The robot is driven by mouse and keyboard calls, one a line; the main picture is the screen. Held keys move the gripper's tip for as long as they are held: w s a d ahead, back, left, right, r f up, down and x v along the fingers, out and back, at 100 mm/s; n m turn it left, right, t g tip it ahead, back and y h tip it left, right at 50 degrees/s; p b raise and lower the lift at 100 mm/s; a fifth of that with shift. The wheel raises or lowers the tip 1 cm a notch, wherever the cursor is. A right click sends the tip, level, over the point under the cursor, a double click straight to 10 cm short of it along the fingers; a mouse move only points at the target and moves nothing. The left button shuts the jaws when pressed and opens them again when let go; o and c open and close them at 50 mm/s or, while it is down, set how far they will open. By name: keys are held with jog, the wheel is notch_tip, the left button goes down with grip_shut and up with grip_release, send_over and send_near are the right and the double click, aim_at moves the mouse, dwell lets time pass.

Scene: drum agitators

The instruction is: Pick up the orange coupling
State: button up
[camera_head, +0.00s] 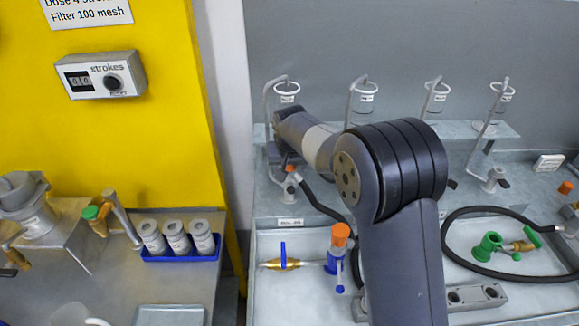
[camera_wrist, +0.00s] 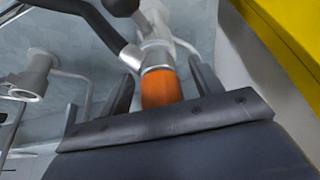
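The orange coupling (camera_wrist: 161,88) shows in the wrist view, joined to a silver metal collar with a dark hose beside it. My gripper (camera_wrist: 162,70) has one dark finger on each side of the coupling, with narrow gaps visible on both sides, so it looks open around it. In the head view, an orange piece (camera_head: 291,169) shows just under my gripper (camera_head: 282,157), at the left end of a black hose. My wrist hides part of this spot.
A blue valve with an orange top (camera_head: 340,235) and a brass valve (camera_head: 282,264) lie on the front tray. Glass cups on bent pipes (camera_head: 287,92) stand at the back. A yellow panel (camera_head: 170,120) stands close on the left. A black hose (camera_head: 450,240) loops at right.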

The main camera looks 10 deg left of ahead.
jog(key=shift+r, duration=0.1)
jog(key=c, duration=1.1)
notch_tip(320, 180, up, 10)
jog(key=shift+b, duration=0.65)
jog(key=shift+c, duration=0.2)
